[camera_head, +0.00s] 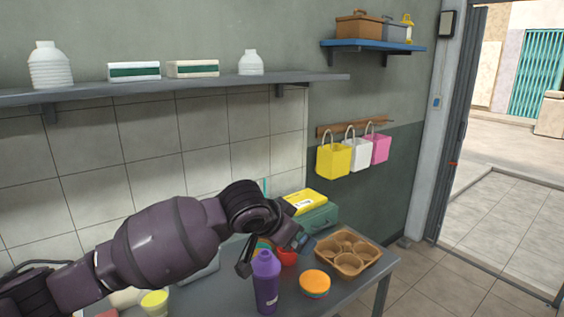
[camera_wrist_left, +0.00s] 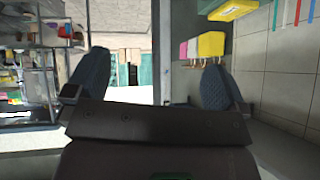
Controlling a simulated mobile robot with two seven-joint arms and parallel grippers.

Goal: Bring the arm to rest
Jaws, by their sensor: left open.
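My left arm reaches in from the left in the head view, across the table. Its gripper (camera_head: 272,254) is above the back part of the table, close to a purple bottle (camera_head: 265,282), which stands upright in front of it. In the left wrist view the two blue fingers of the left gripper (camera_wrist_left: 152,85) are spread wide with nothing between them. That view looks out past the fingers at the wall, the hanging bags and the doorway. My right gripper is in neither view.
The grey table (camera_head: 222,287) carries a brown tray of cups (camera_head: 349,256), a stack of colored bowls (camera_head: 314,284), a red item (camera_head: 286,257), a green box (camera_head: 317,219) and a yellow cup (camera_head: 154,303). A wall shelf (camera_head: 200,88) runs above. An open doorway is at right.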

